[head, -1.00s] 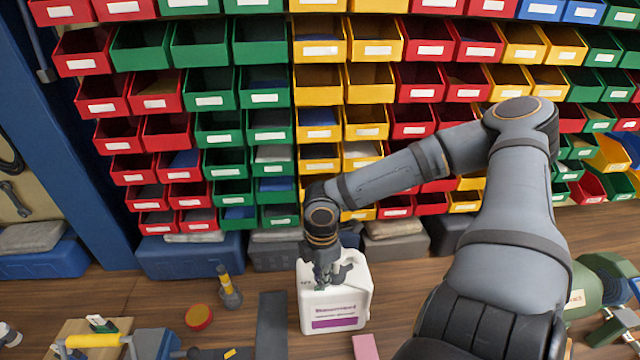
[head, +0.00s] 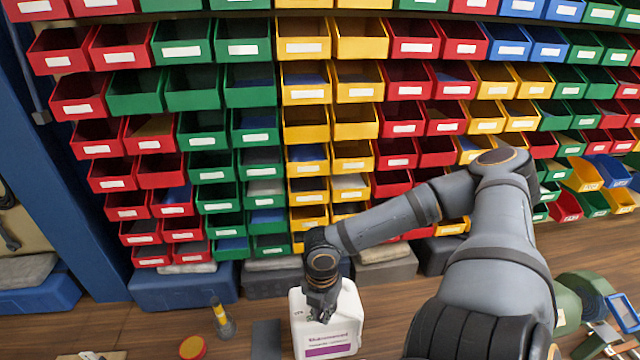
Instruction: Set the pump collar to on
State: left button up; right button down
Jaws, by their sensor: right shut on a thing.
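A white squarish bottle (head: 338,325) with a purple-banded label stands on the wooden surface at the bottom middle of the head view. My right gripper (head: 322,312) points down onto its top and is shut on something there. The pump collar is hidden behind the gripper, so its setting cannot be read. Small dark marks show on the bottle's top left edge. My left gripper is not in view.
Rows of red, green and yellow bins (head: 330,125) fill the wall behind. Blue and grey boxes (head: 185,287) stand below them. A grey cone-based tool with a yellow top (head: 222,320) and a round red-and-yellow thing (head: 193,348) lie to the left.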

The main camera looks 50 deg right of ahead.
dwell(0.4)
jog(key=c, duration=1.4)
grip_release()
